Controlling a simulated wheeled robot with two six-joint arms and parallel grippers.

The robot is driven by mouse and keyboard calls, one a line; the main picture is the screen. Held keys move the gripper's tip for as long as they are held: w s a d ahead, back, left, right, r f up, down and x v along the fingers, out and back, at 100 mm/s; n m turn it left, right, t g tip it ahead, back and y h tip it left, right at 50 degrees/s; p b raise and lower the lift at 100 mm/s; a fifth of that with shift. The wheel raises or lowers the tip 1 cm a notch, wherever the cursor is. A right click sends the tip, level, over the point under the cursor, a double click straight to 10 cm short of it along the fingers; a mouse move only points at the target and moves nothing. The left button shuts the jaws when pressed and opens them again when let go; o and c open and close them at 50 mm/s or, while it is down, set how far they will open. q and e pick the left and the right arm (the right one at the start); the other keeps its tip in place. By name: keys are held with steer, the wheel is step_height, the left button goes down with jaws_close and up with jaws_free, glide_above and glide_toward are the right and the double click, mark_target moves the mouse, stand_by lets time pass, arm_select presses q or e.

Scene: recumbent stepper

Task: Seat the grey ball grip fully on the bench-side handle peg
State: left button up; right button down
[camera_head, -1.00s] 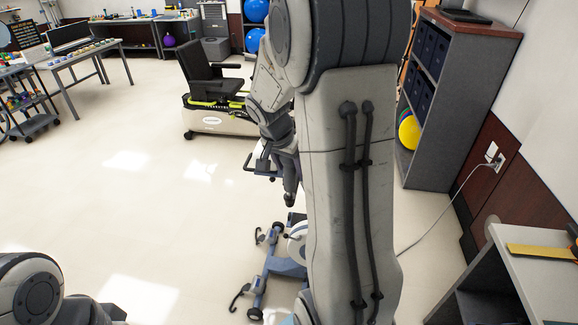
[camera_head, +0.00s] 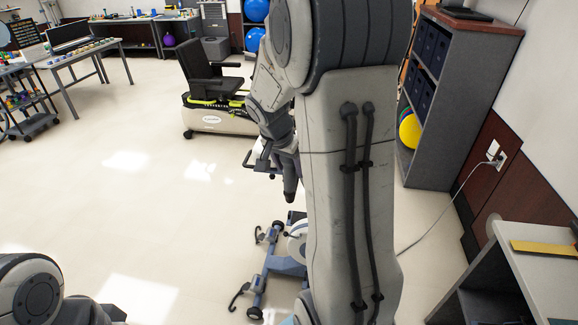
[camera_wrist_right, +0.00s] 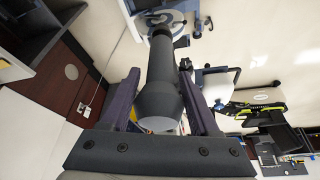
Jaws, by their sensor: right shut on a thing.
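My right gripper (camera_wrist_right: 160,76) is shut on a dark grey grip (camera_wrist_right: 158,98) with a rounded, bulbous near end. In the right wrist view the grip lies between the two fingers, its narrower part running away from the palm. In the head view my right gripper (camera_head: 262,160) is partly hidden by my right arm, and the grip (camera_head: 290,183) points down from beside it. I cannot make out the bench-side handle peg or tell whether the grip touches it. My left gripper is out of view; only part of my left arm shows at bottom left.
A blue-and-white wheeled frame (camera_head: 272,270) stands on the floor below, partly behind my right arm. A seated stepper (camera_head: 212,120) stands beyond. A grey shelf (camera_head: 440,130) and a low desk (camera_head: 540,265) are at right. Open floor lies to the left.

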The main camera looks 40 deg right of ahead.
steer(key=shift+f+b, duration=0.3)
steer(key=shift+b, duration=0.15)
stand_by(0.7)
stand_by(0.7)
steer(key=shift+c, duration=0.2)
jaws_free()
steer(key=shift+r, duration=0.15)
steer(key=p+v, duration=0.3)
steer(key=v, duration=0.2)
steer(key=shift+s+a+r, duration=0.1)
steer(key=shift+a+r, duration=0.1)
steer(key=shift+r, duration=0.15)
stand_by(0.3)
